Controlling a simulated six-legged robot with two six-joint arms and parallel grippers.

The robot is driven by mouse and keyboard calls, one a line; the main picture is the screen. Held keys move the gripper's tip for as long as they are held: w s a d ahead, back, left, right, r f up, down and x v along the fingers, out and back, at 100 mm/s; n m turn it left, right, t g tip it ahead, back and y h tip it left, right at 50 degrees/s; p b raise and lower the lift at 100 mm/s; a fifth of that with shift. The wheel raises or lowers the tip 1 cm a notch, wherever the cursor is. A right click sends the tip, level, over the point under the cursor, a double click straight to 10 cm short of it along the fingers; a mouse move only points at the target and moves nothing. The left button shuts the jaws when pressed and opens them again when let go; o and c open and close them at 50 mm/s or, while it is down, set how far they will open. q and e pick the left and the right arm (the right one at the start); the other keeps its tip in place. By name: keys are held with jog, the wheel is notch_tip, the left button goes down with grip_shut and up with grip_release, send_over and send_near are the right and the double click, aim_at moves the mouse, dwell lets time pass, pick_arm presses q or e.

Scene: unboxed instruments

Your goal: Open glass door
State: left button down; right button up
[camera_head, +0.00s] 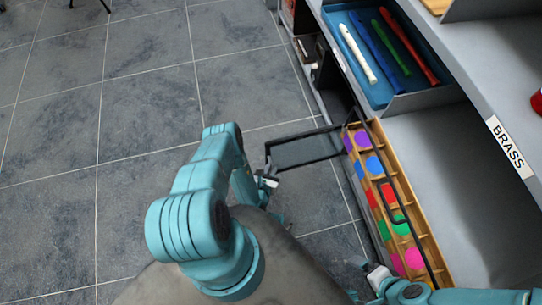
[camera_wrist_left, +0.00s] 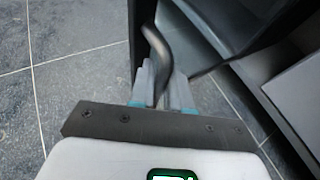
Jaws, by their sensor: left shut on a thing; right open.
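The glass door (camera_head: 305,151) is a black-framed pane. It sticks out to the left from the cabinet front in the head view, at an angle to the shelf. My left gripper (camera_head: 268,184) is at the door's outer end. In the left wrist view my left gripper (camera_wrist_left: 160,92) is shut on a dark curved handle (camera_wrist_left: 156,42), which rises between its fingers. My right gripper (camera_head: 366,272) is open and empty, low in the head view near the wooden rack's front end. Its fingertips are small and hard to make out.
A wooden rack (camera_head: 420,232) with coloured discs lies along the cabinet front, with a thin black frame over it. A blue tray (camera_head: 372,88) holds several recorders. A "BRASS" label (camera_head: 509,147) marks the grey shelf edge. Tiled floor (camera_head: 130,110) is open at left.

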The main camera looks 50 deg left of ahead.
pick_arm(q)
jog(key=shift+w+r, duration=0.1)
jog(key=shift+w, duration=0.15)
jog(key=c, duration=1.2)
grip_release()
jog(key=shift+o, duration=0.2)
jog(key=shift+s, duration=0.1)
jog(key=p+v, duration=0.3)
jog(key=v, duration=1.3)
jog(key=shift+s, duration=0.15)
jog(key=shift+d, duration=0.15)
